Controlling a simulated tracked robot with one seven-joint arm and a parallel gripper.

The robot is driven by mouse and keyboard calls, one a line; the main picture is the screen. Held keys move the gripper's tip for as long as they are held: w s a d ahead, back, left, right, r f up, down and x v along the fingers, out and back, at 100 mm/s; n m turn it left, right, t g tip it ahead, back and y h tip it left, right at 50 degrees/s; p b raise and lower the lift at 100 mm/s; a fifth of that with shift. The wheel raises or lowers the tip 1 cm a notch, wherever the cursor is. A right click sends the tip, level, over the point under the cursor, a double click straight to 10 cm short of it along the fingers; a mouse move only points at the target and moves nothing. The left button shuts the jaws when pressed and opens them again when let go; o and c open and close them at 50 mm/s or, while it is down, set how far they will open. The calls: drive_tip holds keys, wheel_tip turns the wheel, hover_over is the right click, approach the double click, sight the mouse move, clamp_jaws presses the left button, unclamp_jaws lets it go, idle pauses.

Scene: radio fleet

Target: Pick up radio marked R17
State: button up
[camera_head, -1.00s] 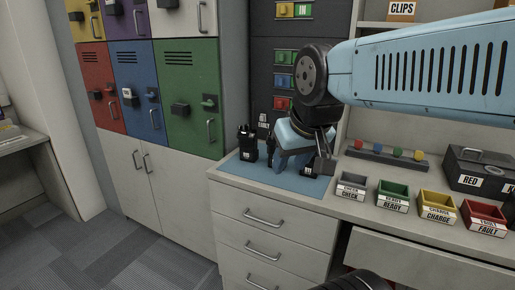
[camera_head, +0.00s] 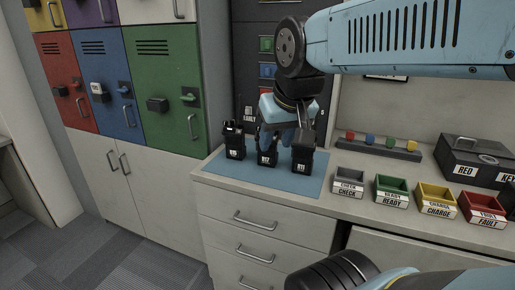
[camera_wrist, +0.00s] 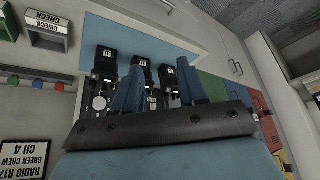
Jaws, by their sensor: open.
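Three black radios with small white labels stand upright in a row on a blue mat: a left radio (camera_head: 235,143), a middle radio (camera_head: 267,157) and a right radio (camera_head: 303,158). My gripper (camera_wrist: 160,66) is open and empty. In the head view it hangs above and behind the middle and right radios. In the wrist view its blue fingers point toward the row and partly cover the middle (camera_wrist: 139,62) and far (camera_wrist: 167,73) radios; contact cannot be told.
A grey CHECK tray (camera_head: 362,173) stands right of the mat, then green, yellow and red trays. A rack with coloured knobs (camera_head: 385,147) and a dark box (camera_head: 473,160) are behind. Lockers (camera_head: 165,90) stand left. A card reading RADIO R17 (camera_wrist: 27,158) shows in the wrist view.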

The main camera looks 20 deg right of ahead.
drive_tip(key=w+d+r+m+g+h, duration=0.1)
drive_tip(key=w+d+r+m, duration=0.2)
drive_tip(key=w, duration=0.5)
drive_tip(key=w+d+r+m+g+h, duration=0.15)
drive_tip(key=w+d+m, duration=0.25)
drive_tip(key=w, duration=0.4)
drive_tip(key=w+d+r+m+g+h, duration=0.1)
drive_tip(key=w+d+r+m, duration=0.2)
drive_tip(key=w, duration=0.5)
drive_tip(key=shift+m+t, duration=0.25)
drive_tip(key=shift+m, duration=0.05)
drive_tip(key=x, duration=1.3)
drive_tip(key=shift+s+a+f, duration=0.1)
drive_tip(key=shift+s+f, duration=0.15)
drive_tip(key=shift+f, duration=0.3)
clamp_jaws()
